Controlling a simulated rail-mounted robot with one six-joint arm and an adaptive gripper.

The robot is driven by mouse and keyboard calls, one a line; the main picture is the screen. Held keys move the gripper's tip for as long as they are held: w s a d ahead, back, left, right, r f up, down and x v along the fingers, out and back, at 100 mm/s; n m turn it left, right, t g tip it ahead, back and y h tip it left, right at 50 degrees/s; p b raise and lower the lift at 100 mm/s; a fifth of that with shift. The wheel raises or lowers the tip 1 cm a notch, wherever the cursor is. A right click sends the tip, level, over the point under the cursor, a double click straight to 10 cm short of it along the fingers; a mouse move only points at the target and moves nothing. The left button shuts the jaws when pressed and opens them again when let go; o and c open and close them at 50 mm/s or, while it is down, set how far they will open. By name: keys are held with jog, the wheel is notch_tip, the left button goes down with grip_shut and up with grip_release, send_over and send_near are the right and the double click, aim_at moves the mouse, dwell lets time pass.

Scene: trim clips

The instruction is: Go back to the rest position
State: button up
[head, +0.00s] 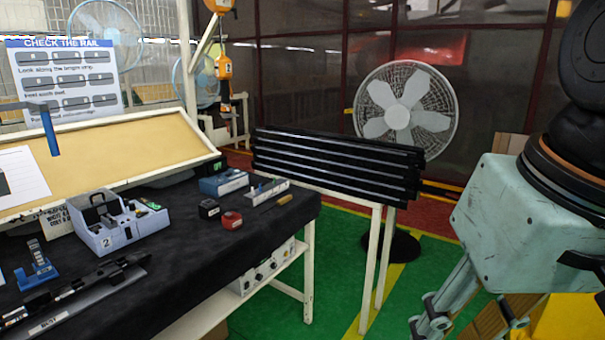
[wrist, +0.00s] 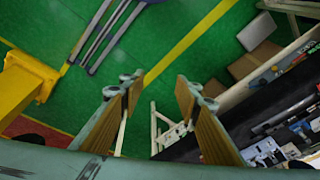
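My gripper (wrist: 158,84) shows its two teal fingers with ribbed tan pads spread wide in the wrist view. Nothing is between them, and the green floor shows through the gap. In the head view my gripper (head: 465,318) hangs at the lower right, to the right of the workbench (head: 185,265) and apart from it. Its finger ends are partly cut off by the bottom edge.
A black slatted rack (head: 335,165) on white legs stands right of the bench, with a fan (head: 405,105) behind. The bench holds a grey bin (head: 118,225), a black rail (head: 75,300) and a red tape measure (head: 231,220).

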jog(key=shift+t+h, duration=0.5)
jog(key=shift+h, duration=0.1)
jog(key=shift+s+d, duration=1.6)
jog(key=shift+s, duration=0.1)
